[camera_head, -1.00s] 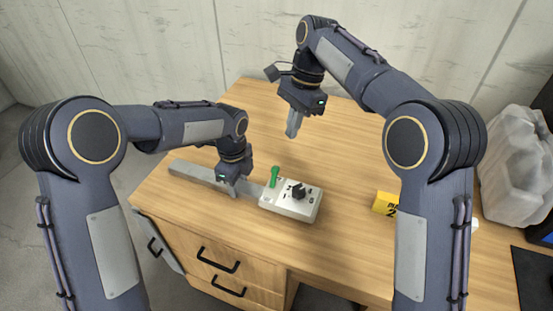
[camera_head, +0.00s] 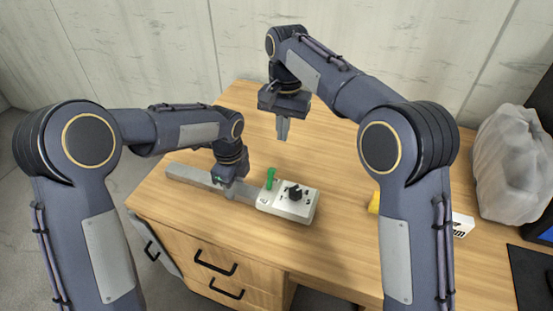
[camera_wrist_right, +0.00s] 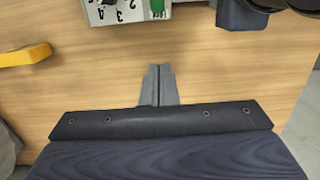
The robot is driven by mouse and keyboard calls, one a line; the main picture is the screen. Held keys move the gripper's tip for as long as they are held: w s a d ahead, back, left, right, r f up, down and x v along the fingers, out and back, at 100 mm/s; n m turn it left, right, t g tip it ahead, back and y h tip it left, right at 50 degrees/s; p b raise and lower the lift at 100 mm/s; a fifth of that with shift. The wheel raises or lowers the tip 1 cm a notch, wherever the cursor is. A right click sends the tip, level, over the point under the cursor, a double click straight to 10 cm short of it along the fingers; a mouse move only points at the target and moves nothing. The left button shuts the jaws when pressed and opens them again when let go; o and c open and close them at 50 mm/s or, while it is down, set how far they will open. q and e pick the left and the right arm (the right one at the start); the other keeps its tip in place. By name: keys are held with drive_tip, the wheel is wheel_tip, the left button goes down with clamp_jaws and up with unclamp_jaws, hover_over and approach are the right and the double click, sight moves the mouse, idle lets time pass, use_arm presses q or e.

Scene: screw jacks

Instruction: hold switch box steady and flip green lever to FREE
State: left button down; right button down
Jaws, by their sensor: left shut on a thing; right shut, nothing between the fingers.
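The switch box (camera_head: 276,208) is a pale box on the table with a black knob (camera_head: 294,192) and a green lever (camera_head: 270,179) standing up at its left back. A long grey bar (camera_head: 190,175) runs left from the box. My left gripper (camera_head: 231,194) is shut on this bar, just left of the box; its fingertips are partly hidden. My right gripper (camera_head: 282,137) is shut and empty, above the table behind the box, apart from the lever. In the right wrist view, the box (camera_wrist_right: 98,18) and green lever (camera_wrist_right: 157,5) are cut off at the top, beyond my closed fingers (camera_wrist_right: 159,68).
A yellow block (camera_head: 374,203) and a white block (camera_head: 463,225) lie at the right, partly behind my right arm. The wooden table (camera_head: 335,160) is clear behind and right of the box.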

sight(271, 170)
drive_tip(key=s+a+f, duration=0.1)
drive_tip(key=s+f, duration=0.3)
drive_tip(key=f, duration=0.2)
drive_tip(key=shift+a, duration=0.25)
drive_tip(key=shift+s+a+r+t, duration=0.15)
drive_tip(key=shift+s+t, duration=0.15)
drive_tip(key=shift+t, duration=0.2)
idle(0.3)
drive_tip(key=shift+s+a+r+t+h, duration=0.25)
drive_tip(key=shift+s+t+h, duration=0.2)
drive_tip(key=shift+t, duration=0.3)
drive_tip(key=shift+s+a+r+t+h, duration=0.1)
drive_tip(key=shift+s+r+t+h, duration=0.2)
drive_tip(key=shift+s+t, duration=0.35)
drive_tip(key=shift+s+a+t+h, duration=0.2)
drive_tip(key=shift+s+t+h, duration=0.2)
drive_tip(key=shift+t, duration=0.4)
drive_tip(key=shift+s+a, duration=0.1)
drive_tip(key=shift+s, duration=0.15)
drive_tip(key=shift+r, duration=0.2)
